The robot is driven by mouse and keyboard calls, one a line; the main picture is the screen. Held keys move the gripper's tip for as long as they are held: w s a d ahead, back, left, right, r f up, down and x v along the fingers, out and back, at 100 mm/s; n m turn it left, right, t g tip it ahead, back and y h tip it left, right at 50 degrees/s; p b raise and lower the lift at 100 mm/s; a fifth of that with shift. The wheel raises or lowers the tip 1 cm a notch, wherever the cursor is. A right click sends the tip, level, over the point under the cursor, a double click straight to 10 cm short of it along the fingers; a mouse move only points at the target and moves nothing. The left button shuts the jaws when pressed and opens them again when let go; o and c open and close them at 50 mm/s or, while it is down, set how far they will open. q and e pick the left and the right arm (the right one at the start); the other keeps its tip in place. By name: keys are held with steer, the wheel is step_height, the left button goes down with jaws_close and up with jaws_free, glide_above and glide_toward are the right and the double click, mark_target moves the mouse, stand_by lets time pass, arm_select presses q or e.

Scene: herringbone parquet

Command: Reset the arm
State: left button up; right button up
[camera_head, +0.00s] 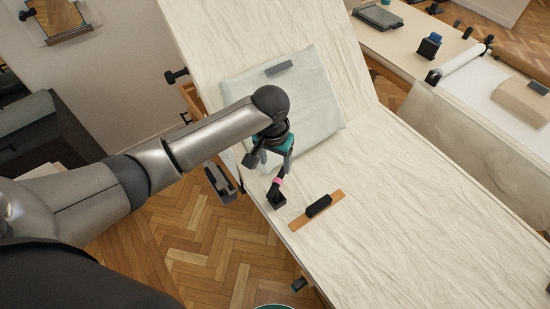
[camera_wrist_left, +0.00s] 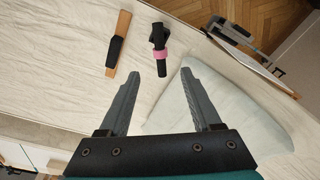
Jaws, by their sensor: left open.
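My left arm comes in from the left in the head view. Its gripper (camera_head: 272,164) is above the bed-like padded table (camera_head: 420,200), beside the pale pillow (camera_head: 312,104). In the left wrist view the two fingers of my left gripper (camera_wrist_left: 167,82) stand wide apart with nothing between them. A black tool with a pink band (camera_head: 277,190) lies on the table just beyond the fingertips. It also shows in the left wrist view (camera_wrist_left: 158,48), apart from the fingers. My right gripper is not in view.
A wooden strip with a black handle (camera_head: 318,206) lies on the table. A small grey object (camera_head: 279,68) rests on the pillow. A side table (camera_head: 405,40) with a blue-and-black item (camera_head: 429,45) stands behind at right. The padded table's lower right part is clear.

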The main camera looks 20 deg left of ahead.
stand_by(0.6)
arm_select(q)
steer(key=s+d+m+h, duration=0.2)
steer(key=s+d, duration=0.4)
steer(key=s, duration=0.3)
steer(key=s+a+r+n+t+y, duration=0.2)
steer(key=s+a+r, duration=0.1)
steer(key=s+a, duration=0.8)
step_height(320, 180, down, 31)
steer(key=s+d+g+b, duration=0.1)
steer(key=s+d+b, duration=0.15)
steer(key=b, duration=0.65)
steer(key=s+a+f+b, duration=0.1)
steer(key=s+f+b, duration=0.3)
steer(key=s+f, duration=0.4)
steer(key=s+a+f+g+b, duration=0.1)
steer(key=s+f+b, duration=0.4)
steer(key=f, duration=1)
steer(key=s+a, duration=0.1)
steer(key=s, duration=0.2)
steer(key=shift+a+m, duration=0.3)
steer(key=shift+m, duration=0.1)
